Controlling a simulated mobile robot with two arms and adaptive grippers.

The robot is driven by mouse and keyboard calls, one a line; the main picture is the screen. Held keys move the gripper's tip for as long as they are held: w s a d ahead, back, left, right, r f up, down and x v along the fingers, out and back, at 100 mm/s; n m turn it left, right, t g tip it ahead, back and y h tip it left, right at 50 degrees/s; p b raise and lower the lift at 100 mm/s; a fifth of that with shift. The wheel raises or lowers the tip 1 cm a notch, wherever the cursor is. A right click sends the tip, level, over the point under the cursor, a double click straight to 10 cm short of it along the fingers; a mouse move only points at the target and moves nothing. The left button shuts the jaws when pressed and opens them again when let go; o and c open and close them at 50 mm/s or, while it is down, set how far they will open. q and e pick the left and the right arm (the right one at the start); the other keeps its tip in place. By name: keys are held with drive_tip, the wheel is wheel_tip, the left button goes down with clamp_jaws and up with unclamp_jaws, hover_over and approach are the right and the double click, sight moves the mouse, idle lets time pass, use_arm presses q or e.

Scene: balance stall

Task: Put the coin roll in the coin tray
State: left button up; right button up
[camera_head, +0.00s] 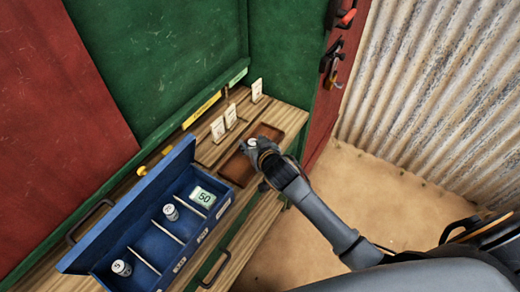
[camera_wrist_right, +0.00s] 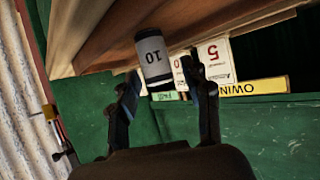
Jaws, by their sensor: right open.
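The coin roll, white with dark ends and marked 10, shows in the wrist view (camera_wrist_right: 153,58) and as a small pale end in the head view (camera_head: 252,142). It is at the brown wooden tray. My right gripper (camera_head: 264,152) is open beside it; in the wrist view its fingertips (camera_wrist_right: 160,82) stand on either side of the roll's near end. I cannot tell if a finger touches it. The blue coin tray (camera_head: 113,222) has its lid up and several compartments, with a roll at the front (camera_head: 121,268) and another farther back (camera_head: 170,212). My left gripper is not in view.
The brown wooden tray (camera_head: 238,170) lies on the wooden counter (camera_head: 290,117), right of the coin tray. White price cards (camera_head: 218,129) stand behind it. A green card marked 50 (camera_head: 202,197) lies in the coin tray's far compartment. A green wall (camera_head: 150,60) closes the back.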

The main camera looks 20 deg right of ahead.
drive_tip(key=v, duration=1.1)
drive_tip(key=shift+s+b, duration=0.25)
drive_tip(key=shift+b, duration=0.2)
idle(0.7)
